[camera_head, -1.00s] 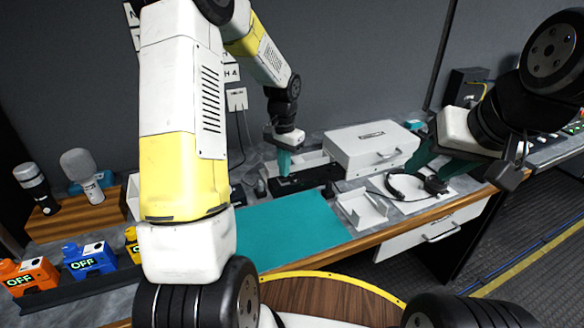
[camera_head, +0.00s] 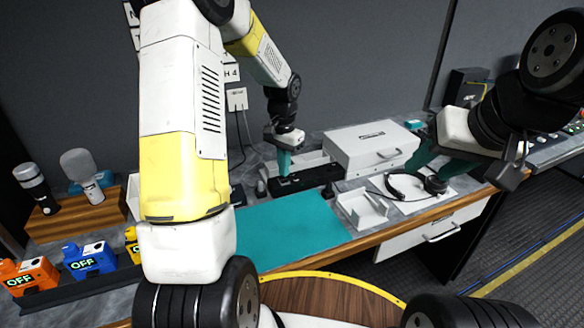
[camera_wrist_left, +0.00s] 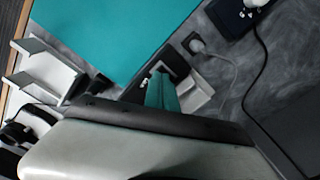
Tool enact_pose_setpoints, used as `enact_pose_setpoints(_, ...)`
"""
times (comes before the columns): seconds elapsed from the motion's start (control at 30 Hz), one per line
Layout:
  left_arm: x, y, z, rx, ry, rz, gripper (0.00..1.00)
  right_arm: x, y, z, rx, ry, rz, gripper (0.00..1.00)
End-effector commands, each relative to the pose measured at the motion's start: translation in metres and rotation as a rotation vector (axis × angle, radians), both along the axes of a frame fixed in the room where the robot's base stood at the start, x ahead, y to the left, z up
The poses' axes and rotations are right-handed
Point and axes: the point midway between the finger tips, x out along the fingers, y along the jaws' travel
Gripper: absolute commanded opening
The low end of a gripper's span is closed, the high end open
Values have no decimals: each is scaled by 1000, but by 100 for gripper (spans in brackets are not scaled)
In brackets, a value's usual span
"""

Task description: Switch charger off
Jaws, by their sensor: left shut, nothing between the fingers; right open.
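A long black device (camera_head: 318,177), which I take to be the charger, lies behind the teal mat; I cannot read its switch or any light. My left gripper (camera_head: 285,168) points down with teal fingers shut and empty, tips at the left part of the device. I cannot tell whether they touch it. In the left wrist view the shut fingers (camera_wrist_left: 161,92) hide part of a black surface (camera_wrist_left: 172,62) beside a grey plug (camera_wrist_left: 196,45) with a cable.
A headset (camera_head: 408,185) and a white holder (camera_head: 362,208) are to the right. The teal mat (camera_head: 285,232) is bare. Orange and blue blocks marked OFF (camera_head: 90,258) stand at front left. A wall socket (camera_head: 237,99) has hanging cables.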

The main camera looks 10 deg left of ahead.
Motion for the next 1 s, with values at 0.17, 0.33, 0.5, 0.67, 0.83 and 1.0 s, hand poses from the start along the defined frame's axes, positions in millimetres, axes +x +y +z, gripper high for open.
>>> enact_pose_setpoints(0.17,0,0,-2,0,1,0,0,0,0,0,0,0,0,46)
enact_pose_setpoints(0.33,0,0,-5,0,1,0,0,0,0,0,0,0,0,46)
enact_pose_setpoints(0.5,0,0,-8,0,1,0,0,0,0,0,0,0,0,46)
enact_pose_setpoints(0.67,0,0,-10,0,1,0,0,0,0,0,0,0,0,46)
enact_pose_setpoints(0.83,0,0,-12,0,0,0,0,0,0,0,0,0,0,46)
enact_pose_setpoints(1.0,0,0,-15,0,0,0,0,0,0,0,0,0,0,46)
